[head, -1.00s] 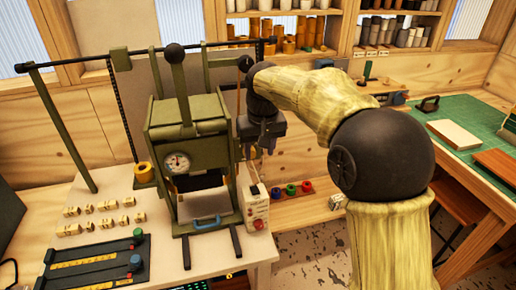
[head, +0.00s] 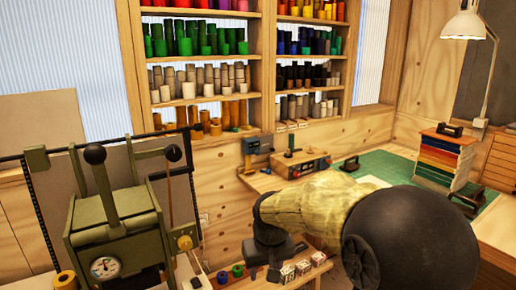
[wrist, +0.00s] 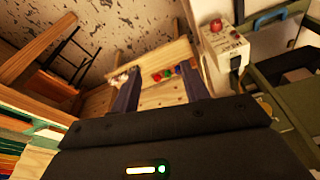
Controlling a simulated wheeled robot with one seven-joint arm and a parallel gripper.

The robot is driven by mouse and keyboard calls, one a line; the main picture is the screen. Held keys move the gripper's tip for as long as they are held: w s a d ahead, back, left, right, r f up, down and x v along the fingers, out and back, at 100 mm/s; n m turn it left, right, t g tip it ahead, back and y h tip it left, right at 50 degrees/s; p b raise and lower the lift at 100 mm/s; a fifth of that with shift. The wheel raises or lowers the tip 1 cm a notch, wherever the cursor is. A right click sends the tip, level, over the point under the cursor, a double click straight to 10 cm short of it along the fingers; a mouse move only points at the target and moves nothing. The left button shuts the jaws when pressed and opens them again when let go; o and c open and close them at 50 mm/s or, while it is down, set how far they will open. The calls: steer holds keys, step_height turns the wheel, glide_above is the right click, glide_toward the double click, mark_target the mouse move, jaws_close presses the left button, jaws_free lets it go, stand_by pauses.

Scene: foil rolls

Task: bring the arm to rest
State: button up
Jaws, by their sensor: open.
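My arm crosses the lower right of the head view, its rounded dark joint large in front. My gripper (wrist: 160,78) shows in the wrist view with its two dark fingers apart and nothing between them. In the head view only its dark wrist end (head: 272,255) shows clearly, hanging to the right of the green press (head: 112,215). Below the fingers in the wrist view is a small wooden shelf (wrist: 150,62) with coloured rolls, apart from the fingers.
The press with its dial and lever stands close on the left. A control box with a red button (wrist: 222,38) is near the gripper in the wrist view. Shelves of foil rolls (head: 200,75) line the wall. A green-matted bench (head: 395,165) with stacked coloured sheets (head: 445,158) lies right.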

steer(key=s+d+f+m, duration=0.1)
steer(key=s+d+f, duration=0.2)
steer(key=s+d, duration=0.4)
steer(key=s+d+f+m, duration=0.2)
steer(key=s+d+f, duration=0.1)
steer(key=s+d, duration=0.4)
steer(key=shift+f+h+p, duration=0.15)
steer(key=shift+h+p, duration=0.15)
steer(key=shift+p, duration=0.05)
